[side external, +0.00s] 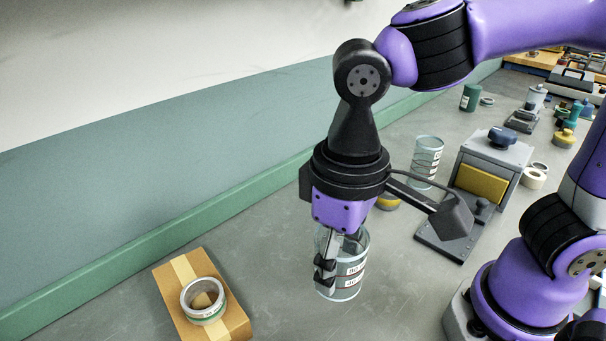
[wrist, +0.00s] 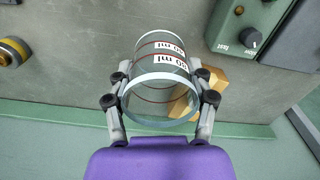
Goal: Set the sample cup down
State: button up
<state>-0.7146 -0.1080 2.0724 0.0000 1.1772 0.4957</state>
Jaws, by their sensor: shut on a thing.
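The sample cup (side external: 350,274) is a clear cylinder with white volume labels and red lines. My gripper (side external: 327,266) points down with its fingers shut on the cup's sides. In the wrist view the cup (wrist: 158,68) sits between the two fingers of my gripper (wrist: 160,98), its rim toward the camera. The cup looks upright in the side view. I cannot tell whether its base touches the grey bench (side external: 290,315) or hangs just above it.
A cardboard box (side external: 240,322) with a tape roll (side external: 204,300) on it lies to the left. Another clear marked cylinder (side external: 426,150) and a grey device with a yellow panel (side external: 481,183) stand behind right. The wrist view shows a green knob panel (wrist: 232,22). Bare bench lies around the cup.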

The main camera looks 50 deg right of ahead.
jog(key=w+d+r+m, duration=0.1)
jog(key=w+d+r, duration=0.1)
jog(key=w+d, duration=0.45)
jog(key=w+d+r+m, duration=0.2)
jog(key=w+d, duration=0.2)
jog(key=d, duration=0.5)
jog(key=s+d+f+n, duration=0.1)
jog(key=s+d+f, duration=0.1)
jog(key=d+f, duration=0.2)
jog(key=s+d+f+n, duration=0.1)
jog(key=d+f, duration=0.3)
jog(key=d, duration=0.4)
jog(key=s+d+f+n, duration=0.2)
jog(key=d+f+n, duration=0.1)
jog(key=d, duration=0.4)
jog(key=shift+s+f, duration=0.3)
jog(key=shift+f, duration=0.25)
jog(key=shift+d+f, duration=0.1)
jog(key=shift+f, duration=1.95)
